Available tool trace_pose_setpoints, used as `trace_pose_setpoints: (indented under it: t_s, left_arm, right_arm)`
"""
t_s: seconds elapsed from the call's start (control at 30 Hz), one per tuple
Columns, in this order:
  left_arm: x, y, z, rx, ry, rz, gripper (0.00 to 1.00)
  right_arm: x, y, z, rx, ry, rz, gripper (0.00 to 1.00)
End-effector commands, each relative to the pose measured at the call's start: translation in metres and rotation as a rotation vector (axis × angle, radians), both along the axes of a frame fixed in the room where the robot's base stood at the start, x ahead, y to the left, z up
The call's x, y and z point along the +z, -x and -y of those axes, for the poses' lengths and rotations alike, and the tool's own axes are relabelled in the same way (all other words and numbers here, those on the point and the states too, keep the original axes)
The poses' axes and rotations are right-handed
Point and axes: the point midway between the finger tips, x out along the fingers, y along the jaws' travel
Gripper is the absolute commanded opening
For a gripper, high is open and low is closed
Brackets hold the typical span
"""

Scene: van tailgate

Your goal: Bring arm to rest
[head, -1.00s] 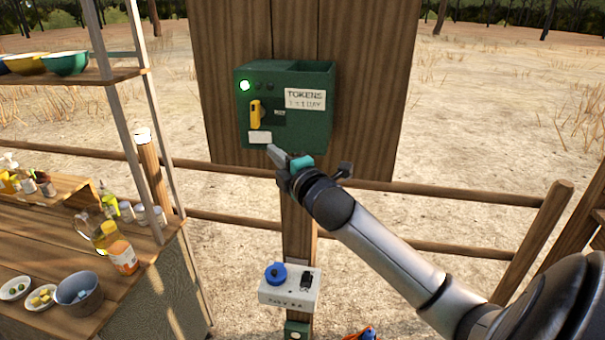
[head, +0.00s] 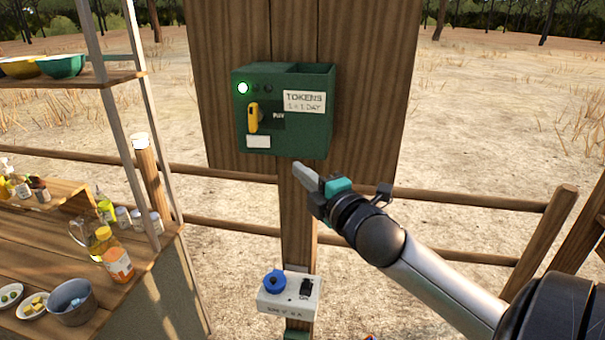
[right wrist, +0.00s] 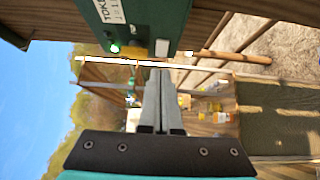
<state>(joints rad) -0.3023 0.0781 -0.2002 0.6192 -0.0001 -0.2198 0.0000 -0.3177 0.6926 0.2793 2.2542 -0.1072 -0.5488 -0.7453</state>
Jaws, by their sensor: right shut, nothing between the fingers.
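My right gripper (head: 300,172) is shut and empty, in front of the wooden post, just below the green token box. Its arm comes in from the lower right of the head view. In the right wrist view the closed fingers (right wrist: 160,90) point up the picture, with the green token box (right wrist: 150,20) beyond them at the top. In the head view the token box (head: 315,130) hangs on a wooden board, with a lit green lamp (head: 243,88) and a yellow lever (head: 253,117) hanging down. My left gripper is not in view.
A white box (head: 290,300) with a blue socket and a black switch is fixed on the post below. A wooden counter (head: 30,240) with bowls, bottles and jars stands at the left. A rail fence (head: 450,201) runs behind. Open dry ground lies beyond it.

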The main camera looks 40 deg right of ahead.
Motion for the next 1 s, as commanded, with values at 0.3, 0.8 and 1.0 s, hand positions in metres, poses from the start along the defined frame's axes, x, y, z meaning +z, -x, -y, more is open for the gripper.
trace_pose_setpoints:
  t_s: [0.3,0.8,1.0]
  left_arm:
    - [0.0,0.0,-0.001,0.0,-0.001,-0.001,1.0]
    - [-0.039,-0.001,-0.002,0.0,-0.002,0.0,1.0]
    - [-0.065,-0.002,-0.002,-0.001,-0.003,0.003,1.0]
  right_arm:
    - [0.0,0.0,0.0,0.0,0.0,0.0,0.0]
    - [-0.191,0.002,0.037,-0.129,-0.29,-0.219,0.0]
    - [-0.342,0.033,0.039,-0.241,-0.511,-0.39,0.0]
